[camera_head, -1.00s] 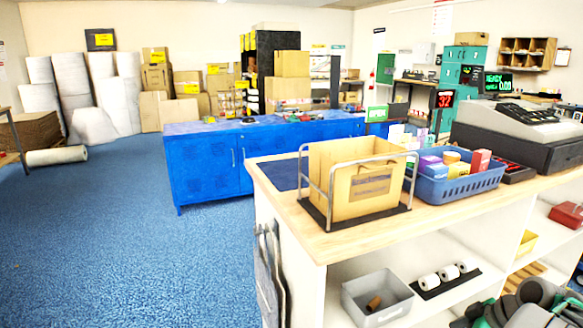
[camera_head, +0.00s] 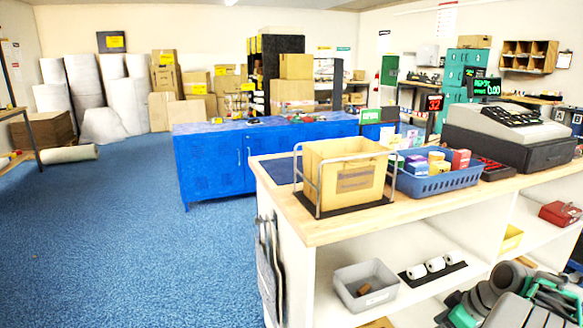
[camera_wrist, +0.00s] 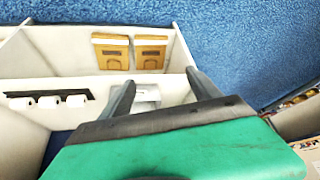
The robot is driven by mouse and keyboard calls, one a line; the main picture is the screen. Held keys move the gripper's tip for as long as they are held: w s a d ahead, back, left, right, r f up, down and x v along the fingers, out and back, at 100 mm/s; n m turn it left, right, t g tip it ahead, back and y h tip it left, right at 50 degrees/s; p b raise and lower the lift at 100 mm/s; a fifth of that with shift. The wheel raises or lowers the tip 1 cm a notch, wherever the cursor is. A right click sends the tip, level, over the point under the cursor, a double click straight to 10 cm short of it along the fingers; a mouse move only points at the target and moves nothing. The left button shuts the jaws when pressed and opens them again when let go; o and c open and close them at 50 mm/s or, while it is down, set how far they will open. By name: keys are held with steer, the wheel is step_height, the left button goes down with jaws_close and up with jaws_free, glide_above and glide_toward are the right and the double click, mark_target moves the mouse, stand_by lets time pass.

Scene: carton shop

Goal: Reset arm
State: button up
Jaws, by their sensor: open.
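My gripper (camera_wrist: 160,79) shows in the wrist view with its two dark fingers spread apart and nothing held between them. It points at the white shelf unit (camera_wrist: 70,55), and part of the grey bin (camera_wrist: 148,95) shows beyond the gap. I cannot tell how far the fingers are from the shelves. In the head view my green and grey arm is folded at the bottom right corner, and its fingertips are out of sight there.
The wooden counter (camera_head: 420,205) holds a carton in a wire rack (camera_head: 345,172), a blue basket (camera_head: 440,183) and a cash register (camera_head: 510,135). The grey bin (camera_head: 368,292) and several white rolls sit on the shelf below. Blue floor (camera_head: 110,230) lies open at left.

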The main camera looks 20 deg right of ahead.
steer(key=w+a+r+m+g+p, duration=0.1)
steer(key=w+a+r+p, duration=0.45)
steer(key=a+r, duration=0.5)
steer(key=s+a+r+m+g+h+p, duration=0.1)
steer(key=a+r+p, duration=0.45)
steer(key=a, duration=0.25)
steer(key=s+a+r+m+h+p, duration=0.1)
steer(key=a+r+p, duration=0.45)
steer(key=a, duration=0.35)
steer(key=s+a+r+m+p, duration=0.1)
steer(key=s+a+r+p, duration=0.3)
steer(key=s+a, duration=0.3)
steer(key=shift+m+h, duration=0.3)
steer(key=shift+m, duration=0.1)
